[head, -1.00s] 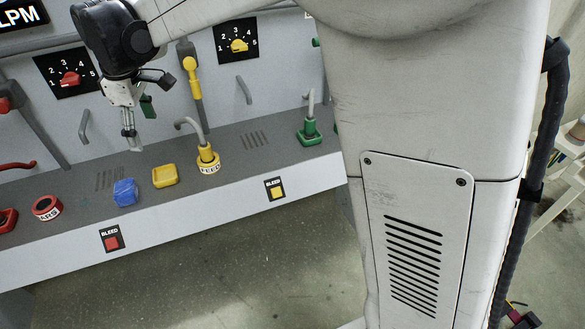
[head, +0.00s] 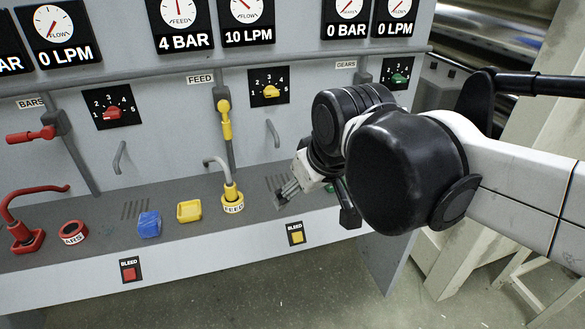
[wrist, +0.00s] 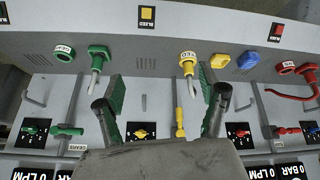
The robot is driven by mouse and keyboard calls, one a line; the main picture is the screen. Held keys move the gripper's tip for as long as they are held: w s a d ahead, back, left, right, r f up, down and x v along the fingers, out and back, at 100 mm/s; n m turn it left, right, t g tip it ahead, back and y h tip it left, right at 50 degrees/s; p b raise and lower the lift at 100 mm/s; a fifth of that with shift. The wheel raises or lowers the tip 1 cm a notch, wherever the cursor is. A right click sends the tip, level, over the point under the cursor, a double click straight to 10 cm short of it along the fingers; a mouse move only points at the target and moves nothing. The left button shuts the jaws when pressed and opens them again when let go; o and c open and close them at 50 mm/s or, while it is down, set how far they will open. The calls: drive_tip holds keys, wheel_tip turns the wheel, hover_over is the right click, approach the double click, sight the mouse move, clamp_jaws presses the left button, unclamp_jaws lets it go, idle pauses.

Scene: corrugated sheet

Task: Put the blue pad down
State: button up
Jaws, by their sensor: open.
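The blue pad (head: 149,224) lies on the grey shelf (head: 110,243) of the panel, left of the yellow pad (head: 189,211). It also shows in the wrist view (wrist: 248,61) near the upper right, past the yellow pad (wrist: 220,61). My gripper (head: 288,190) is above the shelf, right of the yellow FEED fitting (head: 232,198) and well apart from the blue pad. In the wrist view its two green-padded fingers (wrist: 163,95) are spread wide, with nothing held between them.
A red BARS ring (head: 74,232) and a red hose fitting (head: 26,237) stand left of the blue pad. A yellow lever (head: 225,120) and a handle (head: 119,157) stick out from the panel. Green fittings (wrist: 97,55) stand at the left in the wrist view.

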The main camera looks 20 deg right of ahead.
drive_tip(key=s+d+f+m+t, duration=0.1)
drive_tip(key=s+d+f+m, duration=0.2)
drive_tip(key=s, duration=0.2)
drive_tip(key=shift+s+d+f+h, duration=0.3)
drive_tip(key=shift+s+d, duration=0.05)
drive_tip(key=shift+s, duration=0.05)
drive_tip(key=shift+o, duration=0.6)
idle(0.6)
